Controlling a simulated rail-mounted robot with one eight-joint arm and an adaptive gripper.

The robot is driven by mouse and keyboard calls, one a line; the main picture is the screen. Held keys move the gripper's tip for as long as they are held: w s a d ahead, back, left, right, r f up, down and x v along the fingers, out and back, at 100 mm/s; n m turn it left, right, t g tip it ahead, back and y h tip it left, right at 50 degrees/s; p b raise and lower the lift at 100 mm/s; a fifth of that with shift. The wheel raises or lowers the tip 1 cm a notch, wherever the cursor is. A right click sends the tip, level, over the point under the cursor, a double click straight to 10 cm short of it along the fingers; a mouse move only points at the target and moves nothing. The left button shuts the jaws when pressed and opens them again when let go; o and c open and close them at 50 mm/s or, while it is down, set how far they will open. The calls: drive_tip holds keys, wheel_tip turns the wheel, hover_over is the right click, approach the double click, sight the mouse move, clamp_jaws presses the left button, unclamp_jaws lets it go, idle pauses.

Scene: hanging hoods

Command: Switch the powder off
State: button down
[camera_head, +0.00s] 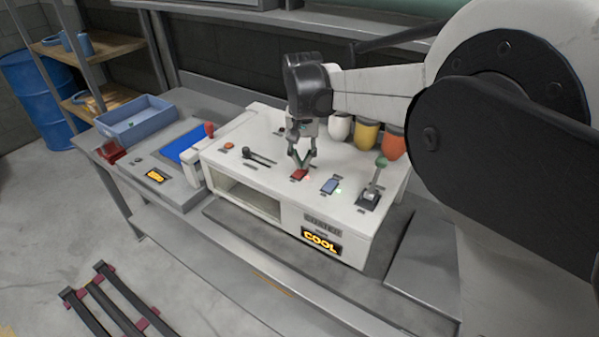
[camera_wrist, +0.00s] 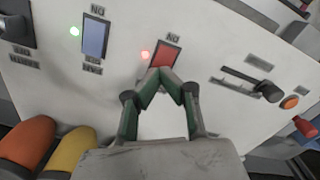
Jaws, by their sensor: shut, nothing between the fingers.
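The white machine (camera_head: 230,150) has a top panel with a red rocker switch (camera_head: 299,174) and a blue rocker switch (camera_head: 329,186). The switch labels are too small or upside down to read surely, so I cannot tell which one is the powder. My gripper (camera_head: 301,166) is shut and empty. It points down at the red switch, its tips (camera_wrist: 160,73) at that switch's near edge. I cannot tell whether they touch.
A lever with a green knob (camera_head: 382,162) stands right of the switches; a black slider lever (camera_head: 258,157) and an orange button (camera_head: 230,145) lie left. White, yellow and orange containers (camera_head: 366,134) hang behind. A display (camera_head: 321,242) reads COOL. A blue tray (camera_head: 136,121) sits at left.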

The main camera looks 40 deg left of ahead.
drive_tip(key=shift+f+b, duration=0.35)
drive_tip(key=shift+f, duration=0.25)
idle(0.3)
drive_tip(key=shift+r, duration=0.15)
drive_tip(key=shift+r+p, duration=1.55)
drive_tip(key=shift+r, duration=1.85)
drive_tip(key=w+d+r+m+t+b, duration=0.1)
drive_tip(key=d+r, duration=0.2)
drive_tip(key=d, duration=0.8)
drive_tip(key=d+r+m+t+y+b, duration=0.1)
drive_tip(key=d+r, duration=0.1)
drive_tip(key=d, duration=0.9)
drive_tip(key=w+d+r+m+t+b, duration=0.1)
drive_tip(key=d+r, duration=0.2)
drive_tip(key=d, duration=0.8)
drive_tip(key=s+d+f+m+t+b, duration=0.1)
drive_tip(key=s+d+f, duration=0.2)
drive_tip(key=s+d, duration=0.2)
drive_tip(key=s+d+f+m+t+b, duration=0.1)
drive_tip(key=s+d+f, duration=0.2)
drive_tip(key=d, duration=0.9)
drive_tip(key=s+d+f+m+t+h+b, duration=0.1)
drive_tip(key=s+d+f+t, duration=0.1)
drive_tip(key=s+d, duration=0.6)
drive_tip(key=shift+s+d+f+m, duration=0.2)
drive_tip(key=shift+d+f+m, duration=0.1)
drive_tip(key=shift+f, duration=0.6)
